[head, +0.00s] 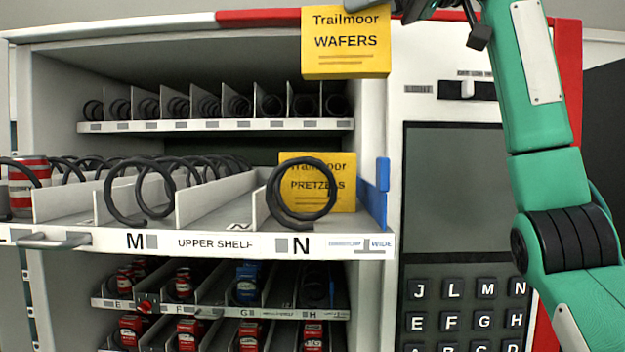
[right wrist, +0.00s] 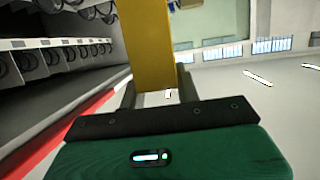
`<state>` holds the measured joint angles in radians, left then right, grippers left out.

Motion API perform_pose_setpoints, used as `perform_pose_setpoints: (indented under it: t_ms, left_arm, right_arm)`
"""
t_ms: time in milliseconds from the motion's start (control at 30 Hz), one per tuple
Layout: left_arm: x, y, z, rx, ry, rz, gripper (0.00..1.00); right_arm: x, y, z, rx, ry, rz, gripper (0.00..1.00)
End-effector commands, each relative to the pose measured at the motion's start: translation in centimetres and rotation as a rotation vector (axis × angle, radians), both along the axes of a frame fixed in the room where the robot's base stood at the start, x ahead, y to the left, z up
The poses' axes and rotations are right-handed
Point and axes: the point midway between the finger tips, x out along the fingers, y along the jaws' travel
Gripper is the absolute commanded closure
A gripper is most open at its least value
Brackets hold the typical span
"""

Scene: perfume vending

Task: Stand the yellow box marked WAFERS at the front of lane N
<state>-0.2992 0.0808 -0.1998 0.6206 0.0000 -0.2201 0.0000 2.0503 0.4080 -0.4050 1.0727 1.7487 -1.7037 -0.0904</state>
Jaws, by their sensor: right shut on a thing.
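The yellow box marked WAFERS (head: 346,42) is held upright at the top of the head view, above and slightly right of the pulled-out upper shelf. My right gripper (head: 388,9) is shut on it, partly cut off by the top edge. In the right wrist view the box (right wrist: 150,45) is a yellow slab between the fingers (right wrist: 155,94). Lane N, with its label (head: 301,246), is at the right end of the shelf front. A coil (head: 275,196) stands at its front, and a yellow PRETZELS box (head: 319,200) stands behind the coil's front ring. My left gripper is not in view.
The upper shelf's front rail (head: 215,242) juts out with lane M at left. A blue tab (head: 382,174) and side wall bound lane N on the right. A keypad (head: 467,318) and dark screen (head: 455,190) are further right. Lower shelves hold cans.

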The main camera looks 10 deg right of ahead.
Motion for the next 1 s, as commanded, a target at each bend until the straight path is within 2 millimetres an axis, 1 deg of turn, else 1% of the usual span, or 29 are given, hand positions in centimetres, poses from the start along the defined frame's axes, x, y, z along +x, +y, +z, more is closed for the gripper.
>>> perform_pose_setpoints:
  t_ms: [33, 100, 200, 267, 367, 567, 800, 1000]
  left_arm:
    - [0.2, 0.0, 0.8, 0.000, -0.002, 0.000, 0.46]
    - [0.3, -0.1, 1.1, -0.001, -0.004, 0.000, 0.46]
    - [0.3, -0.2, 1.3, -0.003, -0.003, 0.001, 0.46]
    - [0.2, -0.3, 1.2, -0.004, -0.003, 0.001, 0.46]
    - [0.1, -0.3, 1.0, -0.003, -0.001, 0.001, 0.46]
    - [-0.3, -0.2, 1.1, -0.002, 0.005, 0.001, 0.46]
    - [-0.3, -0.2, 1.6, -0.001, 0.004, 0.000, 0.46]
    - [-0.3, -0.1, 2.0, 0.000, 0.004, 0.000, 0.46]
  right_arm:
    - [-0.5, 1.8, 0.8, -0.002, -0.002, 0.025, 0.97]
    - [-1.0, 3.4, 1.0, 0.001, -0.001, 0.046, 0.97]
    - [-1.5, 4.6, 0.8, 0.002, -0.001, 0.063, 0.97]
    - [-1.6, 4.9, 0.2, 0.002, -0.001, 0.067, 0.97]
    - [-1.5, 4.9, -1.5, 0.002, 0.000, 0.067, 0.97]
    - [-1.5, 4.8, -5.7, 0.001, 0.002, 0.065, 0.97]
    - [-1.6, 4.8, -10.8, 0.001, 0.002, 0.066, 0.97]
    - [-1.6, 4.9, -14.1, 0.001, 0.001, 0.067, 0.97]
